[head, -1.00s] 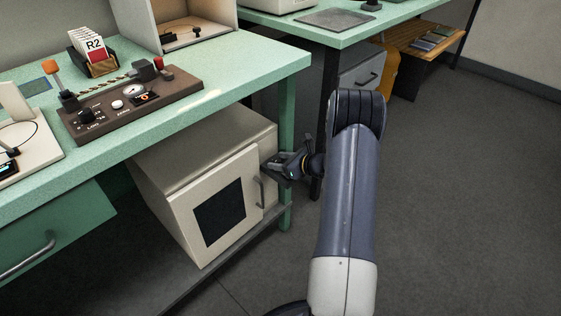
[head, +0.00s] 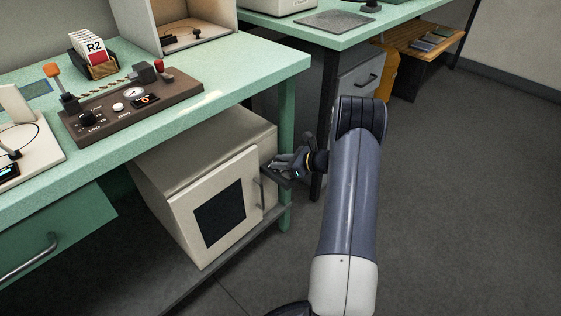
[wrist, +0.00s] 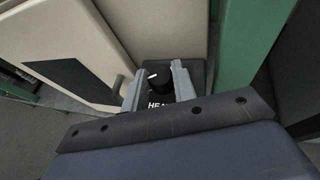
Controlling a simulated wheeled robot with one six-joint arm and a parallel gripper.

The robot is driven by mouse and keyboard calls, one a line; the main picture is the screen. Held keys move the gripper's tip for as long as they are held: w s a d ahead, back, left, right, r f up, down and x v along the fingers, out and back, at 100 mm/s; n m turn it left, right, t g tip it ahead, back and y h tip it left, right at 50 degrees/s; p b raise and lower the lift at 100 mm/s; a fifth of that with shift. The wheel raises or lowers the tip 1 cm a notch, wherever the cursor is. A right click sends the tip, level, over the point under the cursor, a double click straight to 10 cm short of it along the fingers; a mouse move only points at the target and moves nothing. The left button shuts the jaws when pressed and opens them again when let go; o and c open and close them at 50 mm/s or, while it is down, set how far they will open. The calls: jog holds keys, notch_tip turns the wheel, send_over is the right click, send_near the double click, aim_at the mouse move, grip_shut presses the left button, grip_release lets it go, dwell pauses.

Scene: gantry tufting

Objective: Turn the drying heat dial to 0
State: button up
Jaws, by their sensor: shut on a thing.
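The heat dial (wrist: 163,80) is a dark round knob with a white pointer mark, on a dark panel of the cream drying cabinet (head: 188,161). White lettering starting "HEA" shows below it in the wrist view; the rest is hidden, and I cannot read a number. My gripper (wrist: 157,83) has one finger on each side of the dial and is shut on it. The pointer lies toward the left finger. In the head view my gripper (head: 268,172) is at the cabinet's front right edge and covers the dial.
The cabinet has a dark window (head: 220,213) and a door handle (head: 260,194) close to my gripper. A green table leg (head: 287,150) stands just behind. The green tabletop (head: 240,75) is above, with a brown control box (head: 140,108). Open floor lies to the right.

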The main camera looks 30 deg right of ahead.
jog(key=shift+n+g+y, duration=0.3)
jog(key=shift+n, duration=0.1)
jog(key=o, duration=1)
jog(key=p+v, duration=0.2)
jog(key=v, duration=0.8)
jog(key=shift+s+d+r, duration=0.2)
jog(key=shift+d, duration=0.1)
